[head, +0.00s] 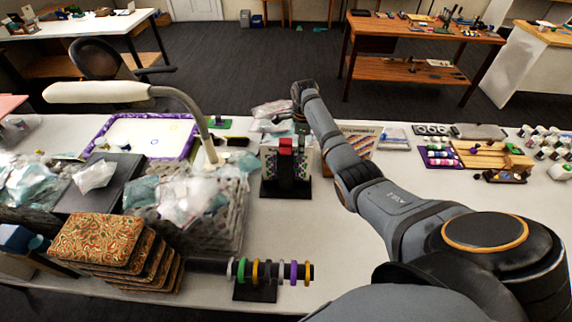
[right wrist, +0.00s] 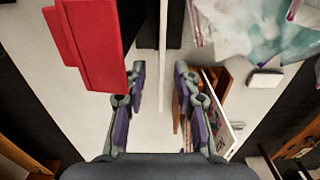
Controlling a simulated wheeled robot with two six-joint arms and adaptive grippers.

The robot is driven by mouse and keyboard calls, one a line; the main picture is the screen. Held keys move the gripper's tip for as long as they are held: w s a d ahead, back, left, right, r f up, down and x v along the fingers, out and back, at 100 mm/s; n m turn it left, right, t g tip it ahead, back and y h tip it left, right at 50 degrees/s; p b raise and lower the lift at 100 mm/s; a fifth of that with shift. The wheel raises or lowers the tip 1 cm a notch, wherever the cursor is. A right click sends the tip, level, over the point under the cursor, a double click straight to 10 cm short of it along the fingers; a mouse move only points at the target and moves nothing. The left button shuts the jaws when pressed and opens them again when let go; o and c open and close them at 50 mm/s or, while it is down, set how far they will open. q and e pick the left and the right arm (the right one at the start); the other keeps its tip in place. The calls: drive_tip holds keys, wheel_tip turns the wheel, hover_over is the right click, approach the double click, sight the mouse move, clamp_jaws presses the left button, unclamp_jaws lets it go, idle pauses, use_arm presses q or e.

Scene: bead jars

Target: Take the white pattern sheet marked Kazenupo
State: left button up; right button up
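My right gripper (right wrist: 158,78) points down in the right wrist view, with its two fingers apart. A thin pale upright edge (right wrist: 163,50) runs between the fingers; it may be a sheet seen edge-on, and I cannot tell whether they touch it. A printed white sheet or card (right wrist: 222,118) leans in a wooden holder (right wrist: 208,76) just right of the fingers. In the head view, the printed sheets in the holder (head: 357,141) are partly hidden by my right arm. No Kazenupo marking is readable. My left gripper is out of view.
A red block (right wrist: 92,42) on a dark stand is close left of my right gripper; it also shows in the head view (head: 286,145). Clear plastic bags (right wrist: 265,28) lie nearby. A bracelet stand (head: 257,290) is at the table's front. Bare table (head: 300,235) lies between.

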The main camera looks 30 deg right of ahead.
wheel_tip(320, 180, down, 2)
drive_tip(key=shift+d+f, duration=0.1)
drive_tip(key=c, duration=0.6)
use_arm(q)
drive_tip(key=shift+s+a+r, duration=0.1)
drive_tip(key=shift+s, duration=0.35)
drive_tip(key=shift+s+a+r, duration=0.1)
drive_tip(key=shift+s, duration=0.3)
use_arm(e)
clamp_jaws()
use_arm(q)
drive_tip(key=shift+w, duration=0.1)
